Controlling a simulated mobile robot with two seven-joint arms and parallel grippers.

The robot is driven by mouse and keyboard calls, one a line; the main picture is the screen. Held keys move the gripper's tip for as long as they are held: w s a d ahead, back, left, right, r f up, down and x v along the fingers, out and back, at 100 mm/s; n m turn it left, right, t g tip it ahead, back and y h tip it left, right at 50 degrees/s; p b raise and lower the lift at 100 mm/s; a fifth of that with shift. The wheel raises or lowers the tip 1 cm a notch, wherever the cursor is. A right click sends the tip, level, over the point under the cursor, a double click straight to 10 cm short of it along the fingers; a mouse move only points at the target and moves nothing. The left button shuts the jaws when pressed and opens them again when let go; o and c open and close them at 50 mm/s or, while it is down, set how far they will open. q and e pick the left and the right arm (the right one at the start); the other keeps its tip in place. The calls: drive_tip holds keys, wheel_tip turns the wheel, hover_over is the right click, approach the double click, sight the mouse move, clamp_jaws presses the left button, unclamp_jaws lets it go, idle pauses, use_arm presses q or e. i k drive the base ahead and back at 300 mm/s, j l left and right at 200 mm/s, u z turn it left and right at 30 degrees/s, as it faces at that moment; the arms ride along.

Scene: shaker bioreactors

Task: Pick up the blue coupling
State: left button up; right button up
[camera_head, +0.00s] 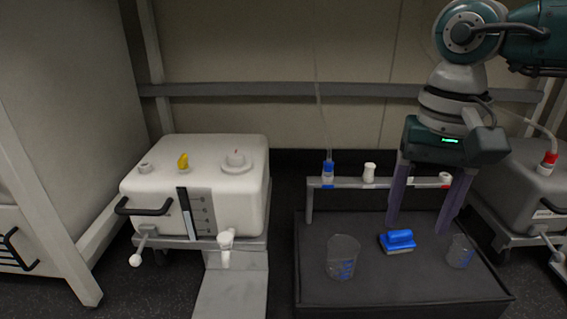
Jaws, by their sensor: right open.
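The blue coupling (328,171) sits upright at the left end of a small grey rack (343,183), with a clear tube rising from its top. My right gripper (417,228) points down at the right part of the rack, with its two purple fingers spread and nothing between them that it grips. It is to the right of the blue coupling and apart from it. The fingers cover part of the rack. My left gripper is out of view.
On the dark tray (372,285) are a large beaker (342,257), a blue block-like tool (398,239) and a smaller beaker (460,251). A white bioreactor box (235,195) stands left, a grey one (528,190) right.

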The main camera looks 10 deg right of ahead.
sight(328, 171)
drive_tip(key=i, duration=1)
